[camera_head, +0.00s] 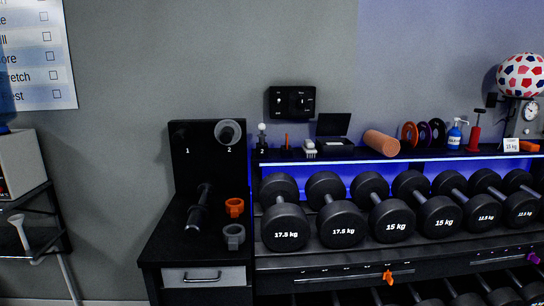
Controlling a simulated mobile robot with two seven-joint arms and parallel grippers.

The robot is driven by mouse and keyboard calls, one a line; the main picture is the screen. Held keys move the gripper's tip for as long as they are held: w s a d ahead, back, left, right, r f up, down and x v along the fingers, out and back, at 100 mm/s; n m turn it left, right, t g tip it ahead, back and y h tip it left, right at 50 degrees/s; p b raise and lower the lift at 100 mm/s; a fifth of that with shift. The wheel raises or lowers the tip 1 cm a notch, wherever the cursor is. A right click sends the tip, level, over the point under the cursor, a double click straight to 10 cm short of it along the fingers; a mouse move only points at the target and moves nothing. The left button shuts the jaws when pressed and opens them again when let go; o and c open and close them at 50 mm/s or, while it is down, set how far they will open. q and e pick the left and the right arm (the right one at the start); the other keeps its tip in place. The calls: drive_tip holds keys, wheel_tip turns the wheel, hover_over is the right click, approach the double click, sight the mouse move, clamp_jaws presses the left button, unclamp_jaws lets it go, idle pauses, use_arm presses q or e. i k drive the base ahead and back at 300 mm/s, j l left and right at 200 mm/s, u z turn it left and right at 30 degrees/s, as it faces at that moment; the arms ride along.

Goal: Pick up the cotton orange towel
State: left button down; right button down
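No piece clearly recognisable as a cotton towel shows. An orange, textured roll (381,143) lies on the shelf above the dumbbell rack; I cannot tell whether it is a rolled towel or a foam roller. Neither of my grippers is in view.
The dumbbell rack (330,272) holds several black dumbbells. A black cabinet (165,250) with a drawer stands left of it, bearing an orange clamp (234,208) and a grey clamp (233,236).

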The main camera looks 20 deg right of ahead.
sight(389, 146)
drive_tip(key=z, duration=1.4)
drive_tip(key=i+l, duration=0.15)
drive_tip(key=l, duration=0.2)
drive_tip(key=i+l, duration=0.2)
drive_tip(key=l, duration=0.15)
drive_tip(key=i+l, duration=0.15)
drive_tip(key=l, duration=0.15)
drive_tip(key=i+l+u, duration=0.1)
drive_tip(key=l, duration=0.25)
drive_tip(key=i+l, duration=0.4)
drive_tip(key=l, duration=0.3)
drive_tip(key=i+l, duration=0.15)
drive_tip(key=l, duration=0.2)
drive_tip(key=i+l+u, duration=0.1)
drive_tip(key=l, duration=0.25)
drive_tip(key=i, duration=0.05)
